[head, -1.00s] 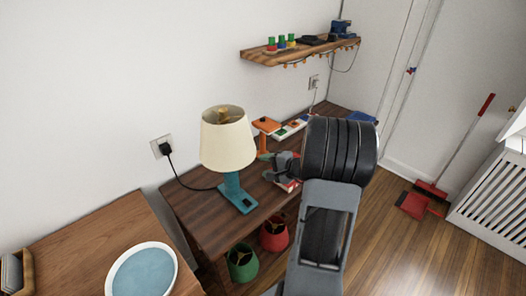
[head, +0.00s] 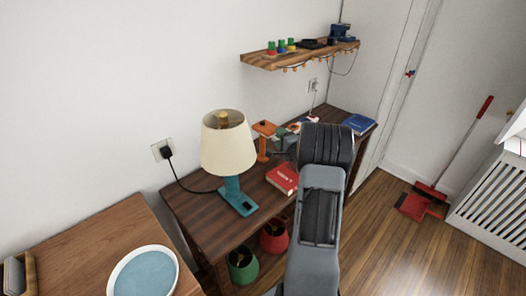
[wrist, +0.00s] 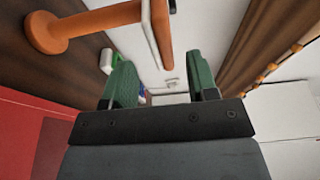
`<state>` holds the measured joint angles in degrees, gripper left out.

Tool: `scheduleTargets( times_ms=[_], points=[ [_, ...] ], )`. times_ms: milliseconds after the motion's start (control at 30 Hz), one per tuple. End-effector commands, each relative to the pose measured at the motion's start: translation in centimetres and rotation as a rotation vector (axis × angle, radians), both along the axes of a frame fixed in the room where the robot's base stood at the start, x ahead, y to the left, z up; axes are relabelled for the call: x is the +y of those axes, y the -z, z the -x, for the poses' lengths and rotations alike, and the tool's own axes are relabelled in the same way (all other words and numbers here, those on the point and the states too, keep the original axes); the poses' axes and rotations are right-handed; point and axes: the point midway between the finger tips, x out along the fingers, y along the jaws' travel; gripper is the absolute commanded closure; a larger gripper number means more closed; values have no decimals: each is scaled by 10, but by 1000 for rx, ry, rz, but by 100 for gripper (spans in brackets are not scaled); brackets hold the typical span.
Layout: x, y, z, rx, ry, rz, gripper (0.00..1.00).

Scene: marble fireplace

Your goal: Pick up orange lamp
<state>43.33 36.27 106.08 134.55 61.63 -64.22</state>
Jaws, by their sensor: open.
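The orange lamp (head: 263,142) stands upright on the dark wooden desk (head: 192,214), near the wall and right of the teal lamp. In the wrist view the orange lamp (wrist: 100,20) lies across the top, with its round base at the left and its head near the top middle. My gripper (wrist: 161,75) is open and empty, its two green-padded fingers apart. The lamp appears above the fingertips there, and no contact shows. In the head view my gripper (head: 284,141) is just right of the lamp, partly hidden by my arm.
A teal lamp with a cream shade (head: 228,145) stands left on the desk. A red book (head: 283,178) and a blue book (head: 357,124) lie on it. A wall shelf (head: 292,54) hangs above, with string lights. Red and green lampshades sit below.

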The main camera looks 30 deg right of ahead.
Motion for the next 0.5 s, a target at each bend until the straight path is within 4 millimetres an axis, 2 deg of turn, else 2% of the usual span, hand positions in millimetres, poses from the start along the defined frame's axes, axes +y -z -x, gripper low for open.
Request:
scheduleTargets(
  times_ms=[233,500],
  points=[
    [0,-1,-14,2,-2,-1,47],
    [0,-3,-50,1,-2,-1,47]
  ],
)
